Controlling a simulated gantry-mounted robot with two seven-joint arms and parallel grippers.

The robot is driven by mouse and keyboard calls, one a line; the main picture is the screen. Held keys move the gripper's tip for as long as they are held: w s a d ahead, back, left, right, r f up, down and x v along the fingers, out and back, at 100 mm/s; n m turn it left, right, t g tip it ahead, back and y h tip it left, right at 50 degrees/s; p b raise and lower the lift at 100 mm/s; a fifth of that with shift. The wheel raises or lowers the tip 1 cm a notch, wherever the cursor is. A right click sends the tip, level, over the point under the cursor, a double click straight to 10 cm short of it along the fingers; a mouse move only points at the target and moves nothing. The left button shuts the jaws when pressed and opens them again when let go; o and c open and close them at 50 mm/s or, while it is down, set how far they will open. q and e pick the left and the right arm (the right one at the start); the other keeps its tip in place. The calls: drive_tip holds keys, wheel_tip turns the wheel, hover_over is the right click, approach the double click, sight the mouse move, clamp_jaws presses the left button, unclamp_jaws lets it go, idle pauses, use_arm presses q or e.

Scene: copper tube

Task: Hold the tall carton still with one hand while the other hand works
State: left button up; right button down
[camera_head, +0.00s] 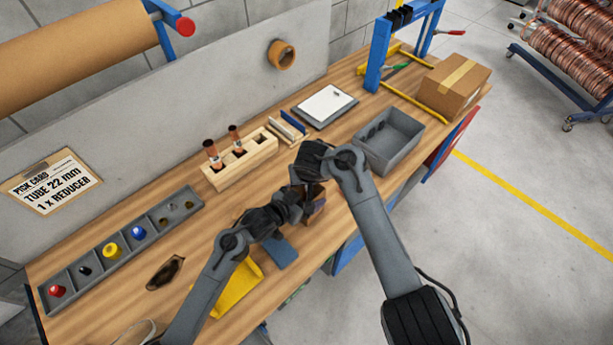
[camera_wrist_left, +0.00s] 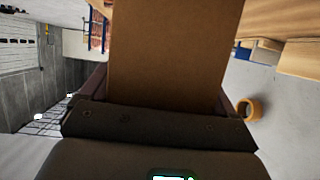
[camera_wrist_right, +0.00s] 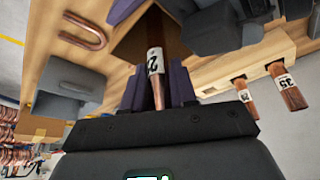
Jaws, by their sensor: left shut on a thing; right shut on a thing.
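The tall brown carton (camera_wrist_left: 172,50) fills the middle of the left wrist view. My left gripper (camera_wrist_left: 163,98) is shut on it, one finger at each side. In the head view my left gripper (camera_head: 298,207) and the carton are largely hidden by my arms. My right gripper (camera_wrist_right: 157,92) is shut on a copper tube (camera_wrist_right: 158,99) with a white label, partly readable as 2. The tube's far end reaches toward a brown surface, likely the carton (camera_wrist_right: 131,46); I cannot tell whether it is inside. In the head view my right gripper (camera_head: 308,186) is close to the left one.
A wooden rack (camera_head: 252,165) holds two labelled copper tubes (camera_head: 212,153). A grey bin (camera_head: 388,150), a closed cardboard box (camera_head: 454,86) and a parts tray (camera_head: 120,250) stand on the bench. A yellow pad (camera_head: 238,289) and blue piece (camera_head: 281,253) lie near the front.

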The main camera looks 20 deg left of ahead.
drive_tip(key=c, duration=0.8)
unclamp_jaws()
drive_tip(key=v, duration=0.7)
drive_tip(key=shift+r, duration=0.2)
use_arm(q)
drive_tip(key=o, duration=0.8)
drive_tip(key=shift+s, duration=0.1)
